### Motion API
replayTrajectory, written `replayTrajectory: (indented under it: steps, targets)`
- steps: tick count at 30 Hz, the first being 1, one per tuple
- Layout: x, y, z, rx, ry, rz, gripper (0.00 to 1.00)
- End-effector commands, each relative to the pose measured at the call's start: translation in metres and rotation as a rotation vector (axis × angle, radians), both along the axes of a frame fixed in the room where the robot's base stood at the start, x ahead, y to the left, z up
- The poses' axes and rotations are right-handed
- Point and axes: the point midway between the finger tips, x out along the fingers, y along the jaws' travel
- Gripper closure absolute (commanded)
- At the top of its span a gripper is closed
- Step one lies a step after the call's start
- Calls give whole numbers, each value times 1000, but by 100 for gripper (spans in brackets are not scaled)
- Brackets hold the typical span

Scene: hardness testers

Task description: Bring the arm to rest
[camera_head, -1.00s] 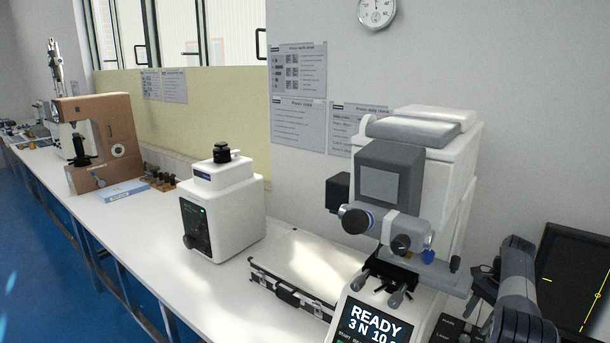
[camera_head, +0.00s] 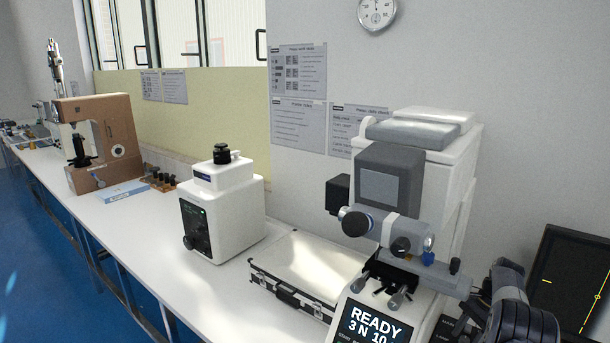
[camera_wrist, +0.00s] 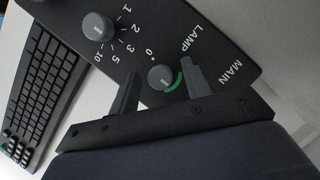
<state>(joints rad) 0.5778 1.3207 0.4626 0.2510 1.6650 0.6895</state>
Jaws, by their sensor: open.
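My gripper (camera_wrist: 158,92) is open in the wrist view, with its two fingers apart. Between and just beyond the fingertips is a grey knob (camera_wrist: 161,78) with a green arc beside it, on a dark panel near the words LAMP and MAIN. No contact with the knob can be made out. Part of my arm (camera_head: 515,308) shows at the lower right of the head view; the gripper itself cannot be made out there.
A second knob (camera_wrist: 97,26) with a number scale is on the same panel. A keyboard (camera_wrist: 45,85) lies to its left. The white hardness tester (camera_head: 425,180) reads READY. A monitor (camera_head: 575,275) stands at right.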

Motion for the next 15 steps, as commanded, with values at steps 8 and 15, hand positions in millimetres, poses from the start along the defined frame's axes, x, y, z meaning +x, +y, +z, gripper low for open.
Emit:
replayTrajectory:
  steps: [8, 15]
  targets:
    - [-2, -2, 2, -3, -3, -290, 54]
    - [-3, -1, 3, -3, -4, -544, 54]
